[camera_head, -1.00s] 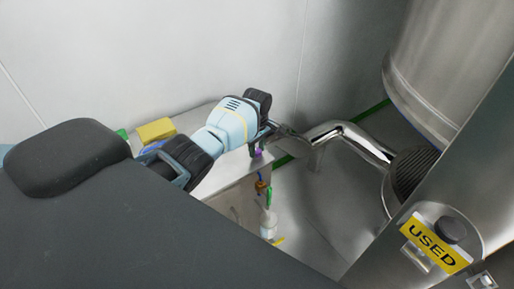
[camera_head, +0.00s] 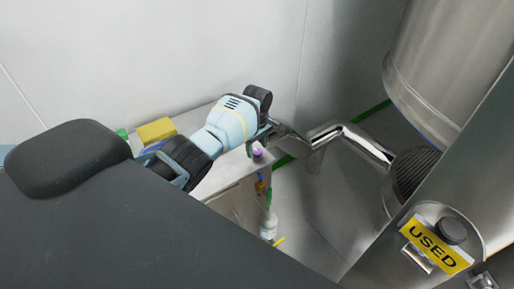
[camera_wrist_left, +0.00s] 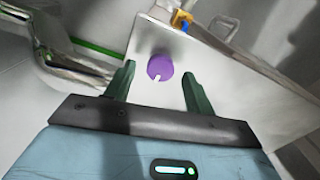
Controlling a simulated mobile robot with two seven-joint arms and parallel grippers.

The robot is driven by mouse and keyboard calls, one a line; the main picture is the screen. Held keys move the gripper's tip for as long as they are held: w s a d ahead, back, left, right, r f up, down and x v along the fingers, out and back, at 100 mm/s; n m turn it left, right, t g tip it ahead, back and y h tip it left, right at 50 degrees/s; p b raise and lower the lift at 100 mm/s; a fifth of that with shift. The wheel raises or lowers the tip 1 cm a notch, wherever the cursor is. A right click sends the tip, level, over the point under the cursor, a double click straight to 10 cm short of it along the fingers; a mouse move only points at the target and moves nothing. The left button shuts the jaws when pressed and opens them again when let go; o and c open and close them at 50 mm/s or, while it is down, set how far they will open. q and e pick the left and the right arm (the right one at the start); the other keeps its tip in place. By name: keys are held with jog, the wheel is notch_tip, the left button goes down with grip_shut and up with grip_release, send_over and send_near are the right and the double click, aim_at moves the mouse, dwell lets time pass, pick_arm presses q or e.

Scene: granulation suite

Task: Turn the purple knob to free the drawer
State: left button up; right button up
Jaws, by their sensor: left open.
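The purple knob (camera_wrist_left: 160,67) is round with a white pointer mark, on the grey metal front panel of the cabinet (camera_wrist_left: 215,80). In the left wrist view it lies between and just beyond the two green fingertips of my left gripper (camera_wrist_left: 157,75), which is open and apart from it. In the head view the knob (camera_head: 257,153) shows small, just below my left gripper (camera_head: 266,138). I cannot make out the drawer's outline. My right gripper is not in view.
A yellow block (camera_head: 156,131) lies on the cabinet top. An orange and blue fitting (camera_wrist_left: 182,20) sits near the knob. A bent steel pipe (camera_head: 350,135) and a large steel vessel with a yellow USED sign (camera_head: 436,243) stand to the right.

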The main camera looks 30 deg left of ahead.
aim_at(257, 151)
pick_arm(q)
notch_tip(257, 151, up, 7)
jog(key=shift+f, duration=0.1)
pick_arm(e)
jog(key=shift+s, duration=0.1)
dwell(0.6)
